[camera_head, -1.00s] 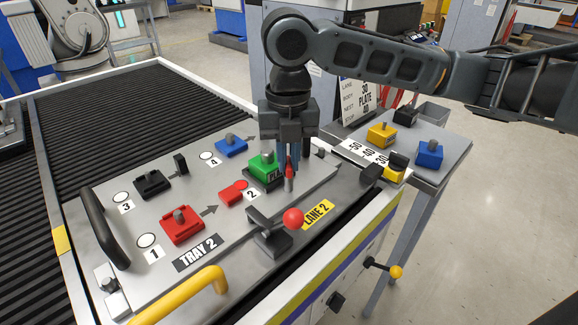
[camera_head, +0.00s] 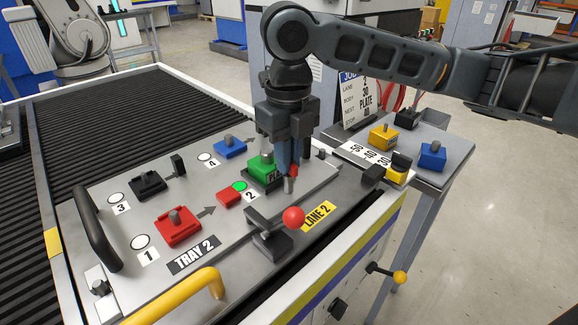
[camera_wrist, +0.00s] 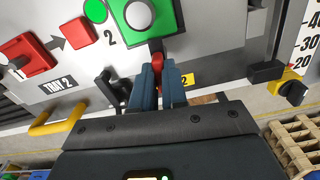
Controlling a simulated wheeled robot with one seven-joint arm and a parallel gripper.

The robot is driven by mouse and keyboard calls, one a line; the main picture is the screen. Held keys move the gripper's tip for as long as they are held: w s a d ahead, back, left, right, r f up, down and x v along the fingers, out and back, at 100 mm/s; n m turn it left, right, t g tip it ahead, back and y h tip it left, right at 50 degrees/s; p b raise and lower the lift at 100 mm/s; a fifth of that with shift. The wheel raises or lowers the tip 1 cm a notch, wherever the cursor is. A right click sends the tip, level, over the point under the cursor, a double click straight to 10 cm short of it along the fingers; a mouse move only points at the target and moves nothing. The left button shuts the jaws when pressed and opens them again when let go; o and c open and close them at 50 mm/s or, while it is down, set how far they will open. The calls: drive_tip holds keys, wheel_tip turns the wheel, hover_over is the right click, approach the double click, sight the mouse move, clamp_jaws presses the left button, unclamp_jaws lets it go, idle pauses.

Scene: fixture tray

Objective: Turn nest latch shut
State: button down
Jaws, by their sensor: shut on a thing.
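The nest latch, a small red lever (camera_wrist: 157,58), sits beside the green block (camera_head: 262,165) at place 2 on the tray (camera_head: 140,235). My gripper (camera_head: 289,178) points down and is shut on the latch. In the wrist view my two blue fingers (camera_wrist: 158,75) close around its red part. The fingers hide much of the latch. The round indicator (camera_head: 240,187) by the number 2 is green, next to a small red block (camera_head: 229,198). In the wrist view the green block shows with a grey round top (camera_wrist: 140,14).
A yellow handle (camera_head: 185,295) and a black handle (camera_head: 97,228) rise from the tray area. A side table (camera_head: 452,150) holds yellow, blue and black blocks.

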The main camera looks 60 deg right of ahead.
drive_tip(key=shift+n, duration=0.4)
drive_tip(key=c, duration=1.2)
unclamp_jaws()
drive_tip(key=shift+r+p, duration=1.85)
drive_tip(key=shift+r, duration=0.7)
